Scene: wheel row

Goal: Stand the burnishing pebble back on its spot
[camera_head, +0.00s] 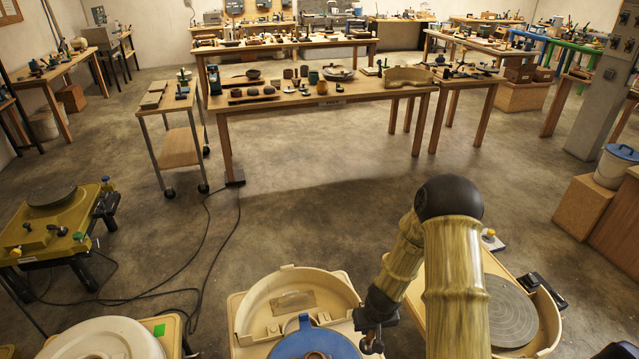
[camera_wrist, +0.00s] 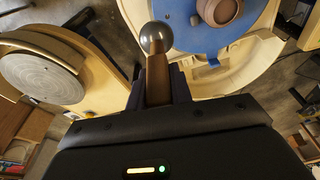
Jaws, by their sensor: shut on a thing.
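My gripper (camera_wrist: 158,88) is shut on the burnishing pebble (camera_wrist: 156,40), a glossy grey ball on a brown wooden handle. The jaws hold the handle and the ball points away from my wrist. In the head view my gripper (camera_head: 372,343) hangs at the right side of the blue wheel disc (camera_head: 292,347); the pebble cannot be made out there. The disc also shows in the wrist view (camera_wrist: 190,32), behind and right of the ball, with a brown clay pot (camera_wrist: 219,10) on it. I cannot tell which place is the pebble's spot.
A cream splash pan (camera_head: 262,295) surrounds the blue disc, with a flat wooden piece (camera_head: 293,301) on its ledge. A second wheel with a grey head (camera_head: 505,305) stands right of my arm. Open floor (camera_head: 330,190) stretches to a long table (camera_head: 300,103) carrying several pots.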

